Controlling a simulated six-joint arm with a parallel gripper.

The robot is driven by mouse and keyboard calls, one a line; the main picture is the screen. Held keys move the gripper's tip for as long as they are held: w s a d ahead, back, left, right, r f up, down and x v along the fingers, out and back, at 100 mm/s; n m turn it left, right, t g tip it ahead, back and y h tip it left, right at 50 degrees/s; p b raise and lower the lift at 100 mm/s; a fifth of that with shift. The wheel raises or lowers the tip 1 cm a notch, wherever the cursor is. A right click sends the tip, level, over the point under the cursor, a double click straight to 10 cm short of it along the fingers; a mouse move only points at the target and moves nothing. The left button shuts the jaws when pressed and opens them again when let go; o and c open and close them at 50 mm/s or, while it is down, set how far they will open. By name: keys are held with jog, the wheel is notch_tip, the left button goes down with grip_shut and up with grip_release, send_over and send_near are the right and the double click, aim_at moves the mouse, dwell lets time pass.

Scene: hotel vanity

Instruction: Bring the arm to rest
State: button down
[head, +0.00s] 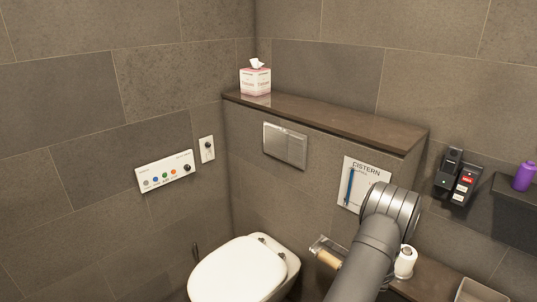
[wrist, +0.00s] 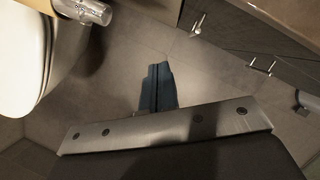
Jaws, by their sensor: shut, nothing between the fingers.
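My gripper (wrist: 158,72) shows in the wrist view as two dark blue-grey fingers side by side, closed together with nothing between them. It points down over bare floor tiles (wrist: 125,70). A metal bar of my own crosses below the fingers. In the head view my grey arm (head: 372,245) rises from the bottom edge to a rounded joint in front of the cistern wall. The gripper itself is hidden there.
The toilet (head: 238,272) stands left of my arm, its rim at the wrist view's left. A paper holder (head: 327,255) is beside the arm. A ledge (head: 330,115) carries a tissue box (head: 255,80). A wall sign (head: 358,180) hangs behind the arm. Cabinet handles (wrist: 262,67) show right.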

jog(key=shift+w+d+f, duration=2.35)
jog(key=shift+d+f, duration=0.05)
jog(key=shift+f, duration=1.4)
jog(key=s+a, duration=0.4)
jog(key=s, duration=0.7)
jog(key=s+d+n+y, duration=0.1)
jog(key=s+d+n, duration=0.2)
jog(key=s, duration=0.5)
jog(key=s+d+n+y, duration=0.2)
jog(key=s+n, duration=0.3)
jog(key=s, duration=0.3)
jog(key=shift+s+d+n+g, duration=0.3)
jog(key=shift+d+g, duration=0.1)
jog(key=shift+d, duration=0.1)
jog(key=c, duration=2.1)
grip_release()
jog(key=shift+w, duration=0.1)
